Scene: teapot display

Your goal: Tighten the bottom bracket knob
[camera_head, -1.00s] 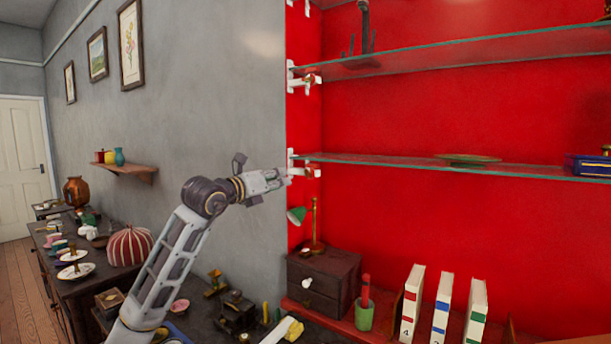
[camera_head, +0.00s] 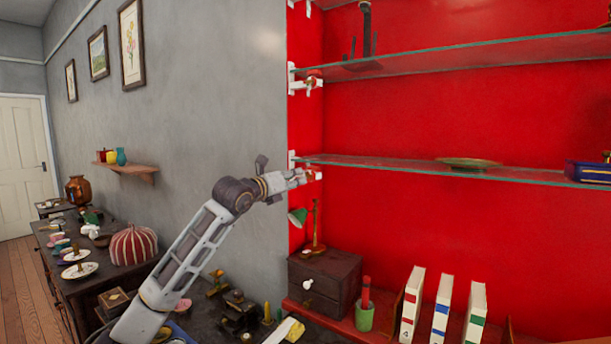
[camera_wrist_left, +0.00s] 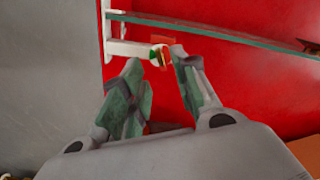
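The bottom bracket (camera_head: 292,158) is white and sits on the wall's edge at the left end of the lower glass shelf (camera_head: 400,166). In the left wrist view the bracket (camera_wrist_left: 125,47) runs under the glass, and its small knob (camera_wrist_left: 160,57), with red and pale parts, shows at its right end. My left gripper (camera_head: 306,177) is at this bracket. In the wrist view its fingers (camera_wrist_left: 157,62) are apart, with the knob between or just beyond the tips. I cannot tell whether they touch it. My right gripper is not in view.
An upper bracket (camera_head: 293,82) holds the upper glass shelf (camera_head: 470,52). A plate (camera_head: 468,163) and a blue box (camera_head: 590,171) rest on the lower shelf. Below stand a lamp (camera_head: 314,225), a dark drawer box (camera_head: 325,277) and several binders (camera_head: 441,308). The grey wall lies left.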

